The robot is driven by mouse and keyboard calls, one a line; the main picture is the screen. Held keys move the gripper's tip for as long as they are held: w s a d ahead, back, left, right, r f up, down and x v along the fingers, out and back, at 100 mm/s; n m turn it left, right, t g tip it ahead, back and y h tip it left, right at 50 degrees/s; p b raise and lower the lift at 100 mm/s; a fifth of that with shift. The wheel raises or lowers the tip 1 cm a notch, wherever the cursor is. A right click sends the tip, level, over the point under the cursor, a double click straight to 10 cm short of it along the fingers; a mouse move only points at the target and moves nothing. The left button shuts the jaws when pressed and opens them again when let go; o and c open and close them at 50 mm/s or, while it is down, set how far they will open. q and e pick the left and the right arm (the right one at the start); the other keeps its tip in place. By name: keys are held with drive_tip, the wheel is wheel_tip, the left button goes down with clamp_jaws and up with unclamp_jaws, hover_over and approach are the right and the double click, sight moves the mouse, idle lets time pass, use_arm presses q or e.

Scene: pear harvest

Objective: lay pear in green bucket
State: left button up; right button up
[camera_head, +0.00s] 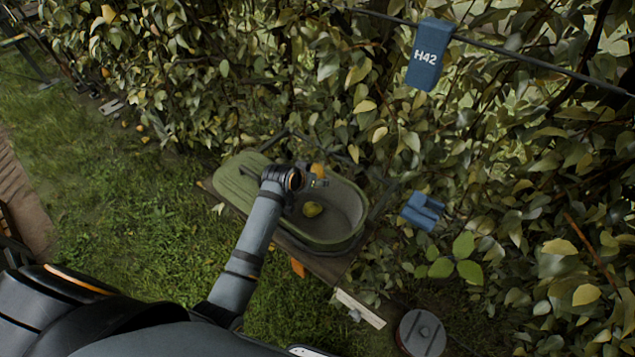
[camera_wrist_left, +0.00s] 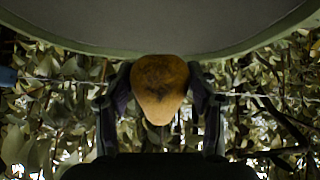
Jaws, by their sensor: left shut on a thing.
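The green bucket (camera_head: 347,207) is a long oval tub standing at the foot of the hedge. One yellow-green pear (camera_head: 312,209) lies inside it. My left gripper (camera_head: 317,178) is over the bucket near its far side, shut on an orange-brown pear (camera_head: 319,169). In the left wrist view, the held pear (camera_wrist_left: 160,90) sits between the two dark fingers of my left gripper (camera_wrist_left: 160,100), close to the bucket's pale rim (camera_wrist_left: 160,55). My forearm hides part of the bucket in the head view. My right gripper is not in view.
A dense leafy hedge (camera_head: 330,60) stands close behind the bucket. A blue H42 tag (camera_head: 428,55) hangs on a wire, and another blue object (camera_head: 422,211) is right of the bucket. A round grey lid (camera_head: 421,333) is at the bottom right. Open grass (camera_head: 120,220) lies left.

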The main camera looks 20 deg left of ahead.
use_arm(q)
drive_tip(key=s+d+r+g+p, duration=0.1)
drive_tip(key=s+r+g+p, duration=0.1)
drive_tip(key=s, duration=0.1)
drive_tip(key=s+d+r+m+g+p, duration=0.1)
drive_tip(key=s+g+p, duration=0.1)
drive_tip(key=s+d+r+m+g+p, duration=0.1)
drive_tip(key=s+r+g+p, duration=0.1)
drive_tip(key=s, duration=0.1)
drive_tip(key=shift+s+r+h, duration=0.3)
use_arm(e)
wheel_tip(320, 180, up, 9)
use_arm(q)
hover_over(318, 239)
drive_tip(key=shift+f, duration=2.95)
drive_tip(key=shift+m+g, duration=0.3)
drive_tip(key=f+b, duration=0.2)
drive_tip(key=f, duration=0.2)
drive_tip(key=f+b, duration=0.3)
drive_tip(key=f, duration=0.2)
drive_tip(key=a+f+b, duration=0.1)
drive_tip(key=f+b, duration=0.2)
drive_tip(key=f, duration=0.2)
drive_tip(key=shift+s, duration=0.3)
drive_tip(key=shift+f+b, duration=0.8)
drive_tip(key=shift+f, duration=0.4)
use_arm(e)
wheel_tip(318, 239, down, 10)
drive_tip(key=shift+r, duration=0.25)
